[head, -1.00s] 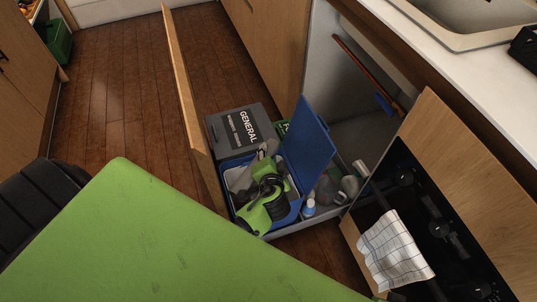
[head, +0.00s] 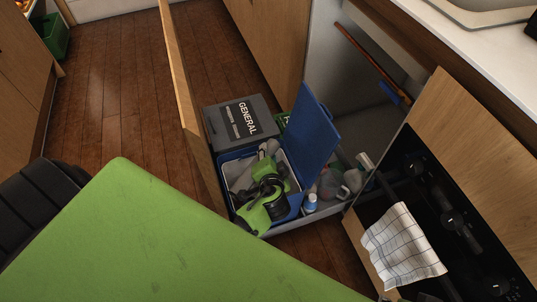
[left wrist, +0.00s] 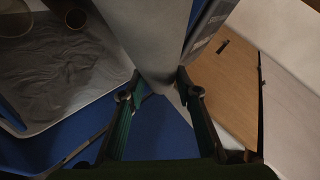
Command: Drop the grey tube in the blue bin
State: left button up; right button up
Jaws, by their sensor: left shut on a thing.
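The blue bin (head: 292,211) stands in the pulled-out drawer with its blue lid (head: 314,145) raised on the right. My left gripper (head: 268,182), green and black, is over the bin's opening and partly hides its inside. In the left wrist view the grey tube (left wrist: 147,35) lies between the two fingers of my left gripper (left wrist: 158,88), which is shut on its lower end. Blue surfaces (left wrist: 160,125) of the bin show behind the fingers. The pale grey shapes in the bin are too small to tell apart in the head view. My right gripper is out of view.
A grey bin marked GENERAL (head: 240,124) stands behind the blue bin. Bottles (head: 330,183) stand to its right in the drawer. The wooden drawer front (head: 183,85) rises on the left. A checked towel (head: 402,245) hangs on the oven (head: 445,210).

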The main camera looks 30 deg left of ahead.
pick_arm(q)
jog(key=o, duration=0.9)
jog(key=shift+c, duration=0.2)
jog(key=v, duration=1.2)
